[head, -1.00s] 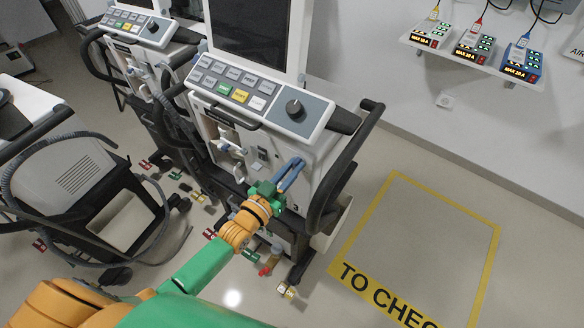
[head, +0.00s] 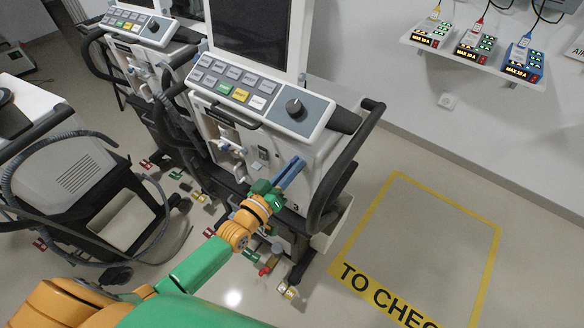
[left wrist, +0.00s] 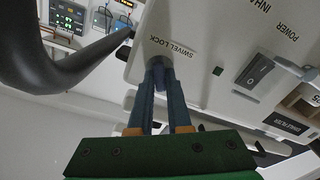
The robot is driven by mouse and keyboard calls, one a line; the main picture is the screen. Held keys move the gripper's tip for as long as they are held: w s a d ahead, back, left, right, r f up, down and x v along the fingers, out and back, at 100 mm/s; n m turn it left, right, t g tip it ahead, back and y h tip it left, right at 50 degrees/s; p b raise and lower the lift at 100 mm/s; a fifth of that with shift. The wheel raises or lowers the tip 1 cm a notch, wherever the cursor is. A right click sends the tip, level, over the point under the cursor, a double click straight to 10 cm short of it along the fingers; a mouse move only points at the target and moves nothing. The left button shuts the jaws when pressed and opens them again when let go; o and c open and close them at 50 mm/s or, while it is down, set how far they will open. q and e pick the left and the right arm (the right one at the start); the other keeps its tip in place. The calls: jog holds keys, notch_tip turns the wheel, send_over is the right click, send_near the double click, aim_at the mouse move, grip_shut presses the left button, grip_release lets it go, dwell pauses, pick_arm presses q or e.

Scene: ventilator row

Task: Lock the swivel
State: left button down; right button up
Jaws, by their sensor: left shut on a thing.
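The swivel lock (left wrist: 159,60) is a small dark knob on the ventilator's pale side panel, beside the printed words SWIVEL LOCK in the left wrist view. My left gripper (left wrist: 160,76) has its two blue fingers shut on this knob and partly covers it. In the head view my left gripper (head: 292,170) reaches the lower front right of the nearest ventilator (head: 315,150), and its fingers hide the knob there. My right gripper is in neither view.
A dark curved handle (head: 345,165) runs close to the right of my left gripper; it also shows in the left wrist view (left wrist: 70,70). A power switch (left wrist: 255,70) is on the same panel. Yellow-taped floor (head: 420,240) at the right is clear.

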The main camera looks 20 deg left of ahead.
pick_arm(q)
jog(key=shift+a+f+n+b, duration=0.1)
jog(key=shift+n+b, duration=0.55)
jog(key=shift+n, duration=2.4)
jog(key=shift+f+n+b, duration=0.1)
jog(key=shift+n+b, duration=0.55)
jog(key=shift+n, duration=2.4)
jog(key=shift+w, duration=0.1)
jog(key=c, duration=0.9)
grip_release()
jog(key=shift+o, duration=0.2)
jog(key=v, duration=0.7)
jog(key=shift+r, duration=0.1)
